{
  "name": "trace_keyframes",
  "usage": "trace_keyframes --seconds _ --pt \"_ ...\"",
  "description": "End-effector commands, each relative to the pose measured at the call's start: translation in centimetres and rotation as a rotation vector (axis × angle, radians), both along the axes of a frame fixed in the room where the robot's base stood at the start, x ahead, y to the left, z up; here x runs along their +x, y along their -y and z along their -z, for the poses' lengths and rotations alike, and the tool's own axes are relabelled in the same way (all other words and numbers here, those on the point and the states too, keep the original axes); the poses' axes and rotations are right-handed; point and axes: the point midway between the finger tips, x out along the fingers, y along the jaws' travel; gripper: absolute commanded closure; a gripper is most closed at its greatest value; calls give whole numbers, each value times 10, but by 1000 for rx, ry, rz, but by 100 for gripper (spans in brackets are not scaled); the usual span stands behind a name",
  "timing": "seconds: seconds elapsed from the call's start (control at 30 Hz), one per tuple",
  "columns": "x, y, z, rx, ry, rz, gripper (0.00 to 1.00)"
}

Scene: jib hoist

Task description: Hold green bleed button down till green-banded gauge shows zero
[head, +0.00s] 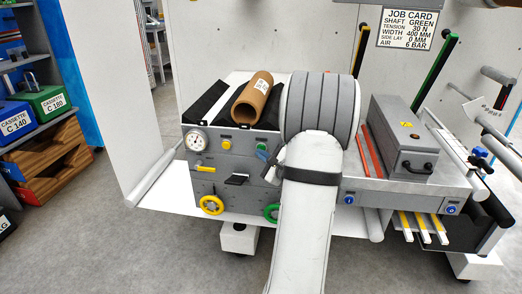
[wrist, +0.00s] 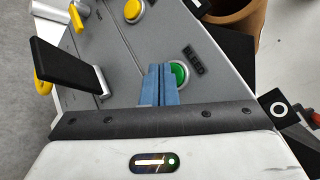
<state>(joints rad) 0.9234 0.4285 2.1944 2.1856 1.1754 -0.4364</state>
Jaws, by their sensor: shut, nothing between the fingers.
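The green bleed button (wrist: 181,72) sits in a silver ring on the grey panel, beside a BLEED label (wrist: 193,60), in the wrist view. In the head view the green button (head: 262,147) shows just left of my arm. My gripper (wrist: 158,68) has blue fingers, shut and empty, with tips at the left edge of the button in the wrist view. I cannot tell whether they touch or press it. A white dial gauge (head: 197,142) is at the panel's left; its band colour and reading are too small to tell. No green-banded gauge is clearly visible; my arm hides part of the panel.
A yellow button (head: 225,144), a yellow lever (head: 204,168), a black handle (head: 236,180) and yellow (head: 211,205) and green handwheels (head: 271,212) are on the panel. A cardboard roll (head: 252,98) lies on top. Floor at the left is clear.

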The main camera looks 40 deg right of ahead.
Motion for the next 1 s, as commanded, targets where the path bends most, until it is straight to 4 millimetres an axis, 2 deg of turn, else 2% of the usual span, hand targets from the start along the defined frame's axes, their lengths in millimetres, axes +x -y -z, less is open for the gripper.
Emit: trace_keyframes --seconds 1.0 --pt "6 7 0 0 -1 1 100"
